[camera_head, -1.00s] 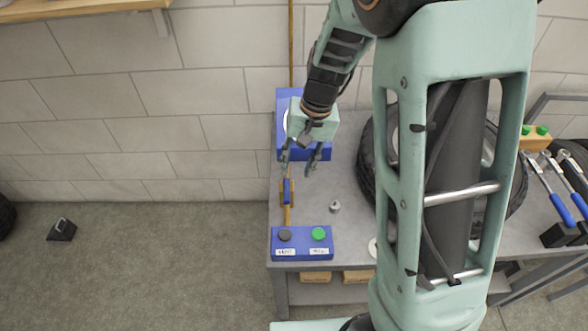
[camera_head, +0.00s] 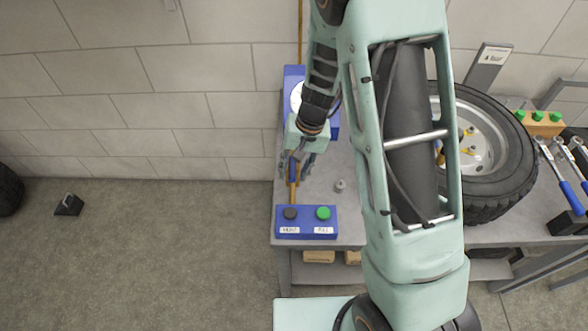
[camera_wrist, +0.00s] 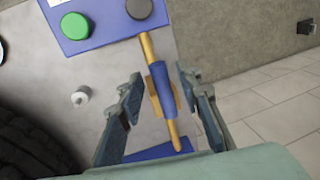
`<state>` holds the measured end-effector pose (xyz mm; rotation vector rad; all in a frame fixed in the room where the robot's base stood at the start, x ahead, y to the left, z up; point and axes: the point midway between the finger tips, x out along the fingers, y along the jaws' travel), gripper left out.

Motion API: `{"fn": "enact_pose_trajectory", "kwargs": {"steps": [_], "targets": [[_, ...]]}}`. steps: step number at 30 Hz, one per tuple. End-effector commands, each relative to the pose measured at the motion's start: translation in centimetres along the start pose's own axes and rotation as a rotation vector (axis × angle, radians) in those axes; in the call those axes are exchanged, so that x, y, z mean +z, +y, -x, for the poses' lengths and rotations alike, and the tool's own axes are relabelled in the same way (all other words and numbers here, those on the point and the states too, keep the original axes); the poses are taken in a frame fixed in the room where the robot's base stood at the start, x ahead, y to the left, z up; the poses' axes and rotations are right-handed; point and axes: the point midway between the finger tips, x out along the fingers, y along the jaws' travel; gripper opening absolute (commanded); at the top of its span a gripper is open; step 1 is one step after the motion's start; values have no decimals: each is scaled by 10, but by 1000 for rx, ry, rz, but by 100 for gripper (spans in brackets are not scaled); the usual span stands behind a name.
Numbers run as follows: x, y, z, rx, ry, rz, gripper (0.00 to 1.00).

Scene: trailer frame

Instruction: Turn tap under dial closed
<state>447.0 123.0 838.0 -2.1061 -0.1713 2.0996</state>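The tap is a blue handle (camera_wrist: 161,86) on a brass body, set in a thin brass pipe (camera_wrist: 147,45). The handle lies along the pipe. In the head view the tap (camera_head: 293,171) sits just behind the blue button box, partly covered by my gripper. The white dial (camera_head: 296,97) is on a blue panel (camera_head: 293,75) at the wall, partly hidden by my arm. My gripper (camera_wrist: 160,85) is open, with one finger on each side of the handle and visible gaps on both sides. It also shows in the head view (camera_head: 295,172).
The blue box (camera_head: 306,234) with a dark button (camera_head: 290,213) and a green button (camera_head: 323,213) stands at the bench's front edge. A small metal fitting (camera_head: 340,186) lies right of the tap. A tyre (camera_head: 495,205) is farther right.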

Motion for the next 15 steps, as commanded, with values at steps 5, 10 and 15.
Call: {"fn": "enact_pose_trajectory", "kwargs": {"steps": [5,10,15], "targets": [[0,0,0,0,0,0,31],[0,0,0,0,0,0,12],[0,0,0,0,0,0,0]]}}
